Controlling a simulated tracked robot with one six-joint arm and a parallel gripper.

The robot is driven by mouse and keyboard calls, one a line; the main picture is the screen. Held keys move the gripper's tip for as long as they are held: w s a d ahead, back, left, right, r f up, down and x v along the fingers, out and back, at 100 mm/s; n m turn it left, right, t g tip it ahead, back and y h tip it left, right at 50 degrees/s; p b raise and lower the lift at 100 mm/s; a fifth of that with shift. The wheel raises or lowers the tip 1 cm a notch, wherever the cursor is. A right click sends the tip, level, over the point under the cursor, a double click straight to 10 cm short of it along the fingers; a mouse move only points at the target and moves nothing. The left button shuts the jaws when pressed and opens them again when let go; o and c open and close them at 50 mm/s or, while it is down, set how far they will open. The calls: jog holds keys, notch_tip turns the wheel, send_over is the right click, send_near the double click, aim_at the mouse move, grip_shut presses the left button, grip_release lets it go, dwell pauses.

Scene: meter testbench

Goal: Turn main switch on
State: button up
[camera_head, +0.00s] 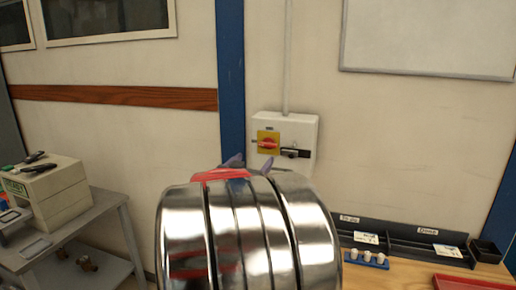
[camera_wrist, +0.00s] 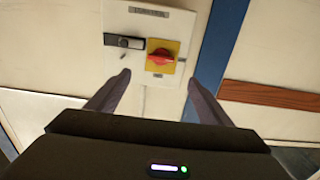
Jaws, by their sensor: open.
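The main switch is a red rotary knob on a yellow plate, on the front of a white wall box (camera_head: 305,125). The red knob (camera_head: 268,144) looks roughly horizontal in the head view. In the wrist view the red knob (camera_wrist: 161,58) sits on the yellow plate, just beyond and between my fingertips. My gripper (camera_wrist: 160,78) is open and empty, its dark fingers pointing at the box on either side of the plate. In the head view only the tips of my gripper (camera_head: 250,162) show, just below the switch; my shiny arm hides the rest.
A black handle (camera_head: 294,153) sits beside the knob on the same box. A grey conduit (camera_head: 287,60) runs up from it, and a blue post (camera_head: 231,80) stands to its left. A workbench (camera_head: 400,277) with black trays is at lower right; a metal cart (camera_head: 95,215) stands at left.

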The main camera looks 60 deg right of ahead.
aim_at(267, 145)
jog(key=shift+d, duration=0.1)
jog(key=d, duration=0.4)
jog(key=w+d, duration=0.1)
jog(key=d, duration=0.4)
jog(key=w+d, duration=0.1)
jog(key=d, duration=0.3)
jog(key=shift+w+d, duration=0.2)
jog(key=c, duration=1)
